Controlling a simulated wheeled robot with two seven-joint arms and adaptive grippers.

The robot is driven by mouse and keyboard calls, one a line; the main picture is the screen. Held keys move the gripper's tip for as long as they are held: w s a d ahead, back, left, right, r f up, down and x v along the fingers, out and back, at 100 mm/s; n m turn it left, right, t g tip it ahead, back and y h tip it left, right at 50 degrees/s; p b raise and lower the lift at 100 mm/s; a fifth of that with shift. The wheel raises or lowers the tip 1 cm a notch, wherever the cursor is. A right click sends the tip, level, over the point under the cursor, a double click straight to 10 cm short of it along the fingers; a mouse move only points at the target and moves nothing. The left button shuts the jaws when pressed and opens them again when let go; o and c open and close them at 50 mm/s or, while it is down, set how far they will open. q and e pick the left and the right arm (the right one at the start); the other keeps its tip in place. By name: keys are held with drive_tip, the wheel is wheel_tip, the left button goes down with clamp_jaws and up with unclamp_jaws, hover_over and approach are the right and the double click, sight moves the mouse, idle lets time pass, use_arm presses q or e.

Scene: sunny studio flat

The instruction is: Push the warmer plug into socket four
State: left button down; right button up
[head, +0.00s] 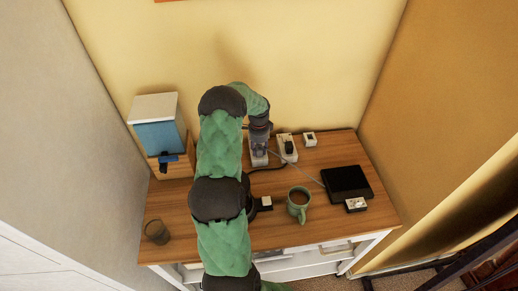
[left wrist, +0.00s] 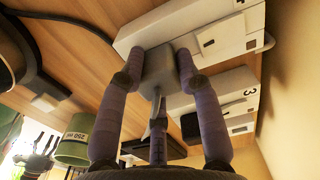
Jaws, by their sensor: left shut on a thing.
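My left gripper (head: 260,143) comes down over the back middle of the desk. The block's number is not clearly readable. A second white block (left wrist: 218,100), marked 3, lies beside it. In the head view the gripper partly covers the near block (head: 258,160); the other (head: 286,155) carries a black plug (head: 288,147). My right gripper is not in view.
A black flat plate (head: 346,183) lies on the right, with a thin cord running toward the blocks. A green mug (head: 298,205), small white boxes (head: 265,203) (head: 356,204) (head: 309,139) and a glass (head: 157,231) stand around. A blue-fronted box (head: 158,138) stands back left.

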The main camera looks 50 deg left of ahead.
use_arm(q)
drive_tip(key=shift+s+d+f, duration=0.1)
drive_tip(key=shift+d+f, duration=0.05)
drive_tip(key=shift+f, duration=0.15)
drive_tip(key=c, duration=0.8)
unclamp_jaws()
drive_tip(key=shift+o, duration=0.2)
drive_tip(key=shift+r, duration=0.1)
drive_tip(key=o, duration=0.4)
drive_tip(key=shift+o, duration=0.2)
drive_tip(key=shift+r, duration=0.15)
drive_tip(key=shift+r+p, duration=2.1)
drive_tip(key=shift+r, duration=1.3)
